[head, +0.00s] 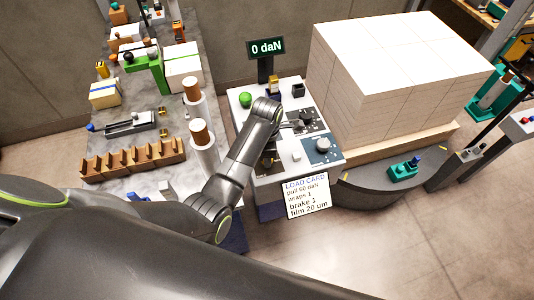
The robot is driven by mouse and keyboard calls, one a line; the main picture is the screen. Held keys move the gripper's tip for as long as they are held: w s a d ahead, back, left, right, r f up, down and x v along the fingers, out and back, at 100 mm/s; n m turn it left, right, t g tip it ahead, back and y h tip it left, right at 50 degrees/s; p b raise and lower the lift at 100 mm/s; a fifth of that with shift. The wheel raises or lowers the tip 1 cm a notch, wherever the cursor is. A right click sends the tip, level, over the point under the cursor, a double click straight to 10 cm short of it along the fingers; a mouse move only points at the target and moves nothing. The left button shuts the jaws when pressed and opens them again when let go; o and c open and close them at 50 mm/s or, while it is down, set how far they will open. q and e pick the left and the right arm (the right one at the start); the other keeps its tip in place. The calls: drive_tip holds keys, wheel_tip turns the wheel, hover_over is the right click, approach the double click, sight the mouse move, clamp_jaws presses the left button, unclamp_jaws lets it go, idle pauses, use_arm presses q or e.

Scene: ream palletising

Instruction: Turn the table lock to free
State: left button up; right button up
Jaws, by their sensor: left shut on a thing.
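My left arm reaches from the lower left over the grey control console (262,181). My left gripper (301,125) is at a dark plate (318,126) in the console's upper right part. It is shut on a small knob there, which I take to be the table lock. The fingers and wrist hide most of the knob, and I cannot read its setting. Just below it is a blue-grey plate with a round dial (323,145). My right gripper is not in view.
A green ball knob (246,99), a display reading 0 daN (266,48) and a load card (306,197) are at the console. White ream stacks (385,75) on a pallet stand close to its right. A cluttered bench (120,185) is left. Open floor lies at lower right.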

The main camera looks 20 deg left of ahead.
use_arm(q)
drive_tip(key=shift+a+n, duration=0.1)
drive_tip(key=shift+n, duration=0.3)
drive_tip(key=o, duration=1)
